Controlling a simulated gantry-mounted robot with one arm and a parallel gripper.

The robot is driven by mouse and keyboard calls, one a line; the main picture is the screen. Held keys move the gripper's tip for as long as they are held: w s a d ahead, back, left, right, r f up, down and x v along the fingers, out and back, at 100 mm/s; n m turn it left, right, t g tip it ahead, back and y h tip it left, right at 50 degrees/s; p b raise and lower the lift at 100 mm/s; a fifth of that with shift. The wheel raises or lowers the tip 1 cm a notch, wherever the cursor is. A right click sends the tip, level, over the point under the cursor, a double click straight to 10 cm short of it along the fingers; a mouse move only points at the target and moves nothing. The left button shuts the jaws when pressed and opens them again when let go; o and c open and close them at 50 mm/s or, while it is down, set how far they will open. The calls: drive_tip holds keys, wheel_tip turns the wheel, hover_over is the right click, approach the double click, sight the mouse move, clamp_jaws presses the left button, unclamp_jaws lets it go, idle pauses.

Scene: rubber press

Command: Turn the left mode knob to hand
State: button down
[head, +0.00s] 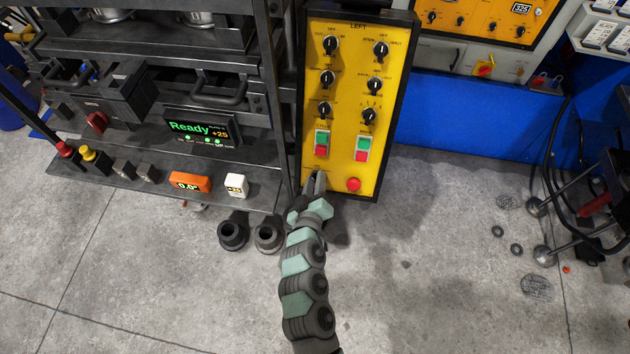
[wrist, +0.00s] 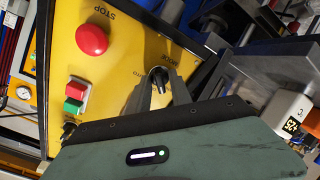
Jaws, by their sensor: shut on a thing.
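The yellow control panel marked LEFT (head: 342,148) stands upright in the head view and fills the upper left of the wrist view. The mode knob (wrist: 158,73) is a small black knob under a MODE label, with a pale mark on it. My gripper (head: 316,182) is at the panel's lower left corner and hides the knob in the head view. In the wrist view the two grey fingers of my gripper (wrist: 161,82) stand on either side of the knob, shut on it. The lettering by the knob is too small to read surely.
A red stop button (head: 354,185) sits right of my gripper. Green and red push buttons (head: 321,143) and several black knobs are above. The dark press frame with its shelf (head: 130,178) stands close on the left.

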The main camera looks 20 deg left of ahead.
drive_tip(key=shift+n, duration=0.3)
drive_tip(key=c, duration=1.5)
unclamp_jaws()
drive_tip(key=b+v, duration=0.1)
drive_tip(key=v, duration=0.9)
drive_tip(key=shift+s+r, duration=0.25)
drive_tip(key=shift+s, duration=0.1)
drive_tip(key=shift+d, duration=0.1)
